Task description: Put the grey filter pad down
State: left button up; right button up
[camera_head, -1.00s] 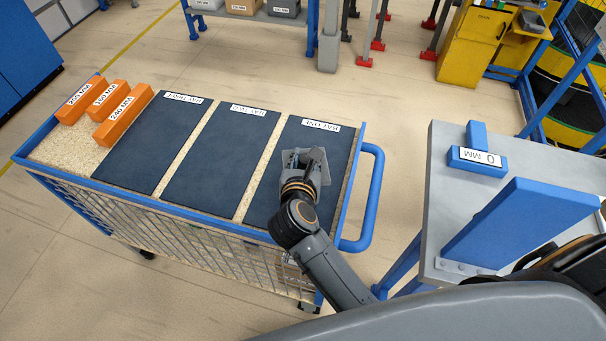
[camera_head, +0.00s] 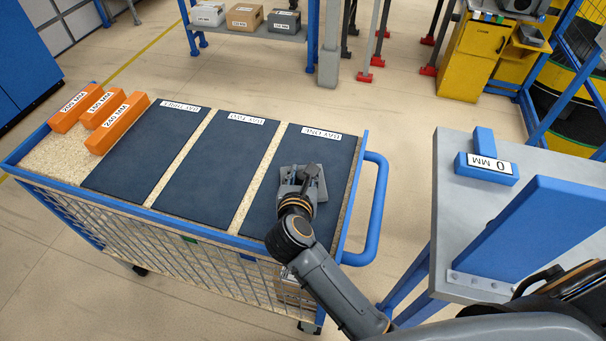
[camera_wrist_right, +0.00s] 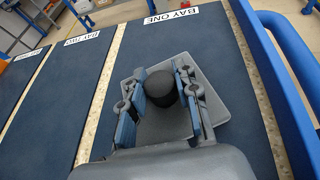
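The grey filter pad is a flat grey plate with a dark round knob; in the right wrist view (camera_wrist_right: 216,98) it is over the dark blue BAY ONE mat (camera_wrist_right: 215,45). My right gripper (camera_wrist_right: 162,92) has its fingers on both sides of the knob, seemingly shut on it. In the head view my right gripper (camera_head: 303,180) is over the near half of the BAY ONE mat (camera_head: 310,150), hiding much of the pad. I cannot tell whether the pad touches the mat. My left gripper is not in view.
The BAY TWO mat (camera_head: 215,165) and BAY THREE mat (camera_head: 145,155) are bare. Several orange blocks (camera_head: 118,122) lie at the cart's left end. A blue handle (camera_head: 376,210) is on the cart's right. A grey table (camera_head: 455,220) with a blue 0 MM block (camera_head: 487,170) stands right.

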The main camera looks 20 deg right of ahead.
jog(key=o, duration=0.3)
